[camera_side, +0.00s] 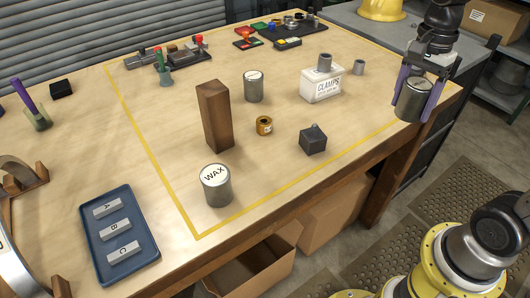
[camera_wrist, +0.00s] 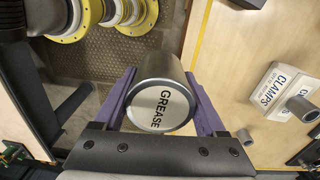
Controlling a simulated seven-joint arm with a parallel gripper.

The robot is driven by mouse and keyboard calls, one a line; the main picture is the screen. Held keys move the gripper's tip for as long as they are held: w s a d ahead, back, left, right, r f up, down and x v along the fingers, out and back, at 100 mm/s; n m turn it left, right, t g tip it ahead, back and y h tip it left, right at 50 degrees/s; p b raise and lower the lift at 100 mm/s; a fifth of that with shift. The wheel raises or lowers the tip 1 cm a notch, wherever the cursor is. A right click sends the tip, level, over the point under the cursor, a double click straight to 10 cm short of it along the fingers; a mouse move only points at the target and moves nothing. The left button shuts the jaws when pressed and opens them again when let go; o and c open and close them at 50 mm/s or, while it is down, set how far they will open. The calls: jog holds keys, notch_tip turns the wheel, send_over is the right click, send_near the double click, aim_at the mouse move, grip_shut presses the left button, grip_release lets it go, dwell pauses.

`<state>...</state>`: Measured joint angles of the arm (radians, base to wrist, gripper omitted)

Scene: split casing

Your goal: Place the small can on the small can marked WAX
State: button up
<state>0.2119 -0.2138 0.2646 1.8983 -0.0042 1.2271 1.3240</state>
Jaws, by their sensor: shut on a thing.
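My gripper (camera_side: 414,110) is shut on a small grey metal can (camera_side: 412,98) at the right edge of the table. In the wrist view the held can (camera_wrist: 161,103) sits between the purple fingers (camera_wrist: 161,76), and its white lid reads GREASE. The small can marked WAX (camera_side: 217,190) stands upright near the front of the table, far to the left of my gripper. Its white top is clear. A third similar can (camera_side: 254,90) stands farther back; its lid text is too small to read.
A tall brown wooden block (camera_side: 214,118) stands just behind the WAX can. A small orange-brown roll (camera_side: 264,125), a dark block (camera_side: 313,140) and a white CLAMPS box (camera_side: 322,85) stand between it and my gripper. A blue tray (camera_side: 137,262) lies at front left.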

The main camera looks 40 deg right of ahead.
jog(key=w+a+r+n, duration=0.3)
jog(key=a, duration=0.4)
jog(key=w+a+r+n, duration=0.2)
jog(key=w+a+r, duration=0.2)
jog(key=a, duration=0.3)
jog(key=a+r+n, duration=0.1)
jog(key=a+n, duration=0.2)
jog(key=a, duration=0.7)
jog(key=n, duration=0.2)
send_over(215, 173)
jog(key=f, duration=0.6)
jog(key=s+f, duration=0.1)
jog(key=f, duration=0.2)
jog(key=shift+d+f, duration=0.1)
jog(key=shift+d, duration=0.2)
jog(key=shift+w+a+f, duration=0.2)
jog(key=shift+w+f, duration=0.1)
jog(key=shift+f, duration=0.15)
jog(key=shift+w+a+f, duration=0.15)
jog(key=shift+f, duration=1.6)
jog(key=shift+f, duration=0.1)
